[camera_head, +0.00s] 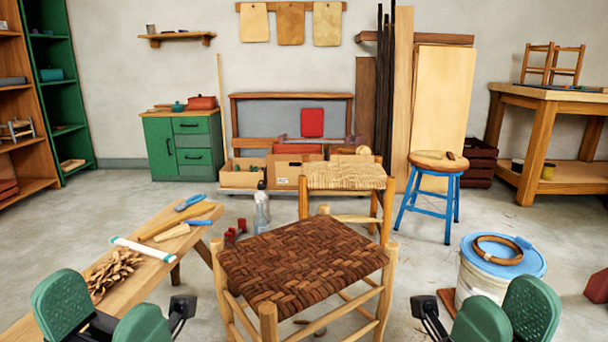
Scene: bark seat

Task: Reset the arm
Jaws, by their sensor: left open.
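My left gripper (101,307) is at the bottom left of the head view, with two rounded green pads apart and nothing seen between them. It is in front of the near end of a wooden bench. My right gripper (503,315) is at the bottom right, in front of a white bucket. Its green pads overlap in the view, so its opening is unclear. Both grippers are cut off by the bottom edge. A stool with a woven brown bark seat (305,262) stands between them, apart from both.
The wooden bench (150,222) at left holds tools and shavings. The bucket (475,283) has a blue lid with a coil on it. A second stool with a pale woven seat (345,176) stands just behind. A blue-legged stool (438,162) is further back. Floor shows between bark-seat stool and bucket.

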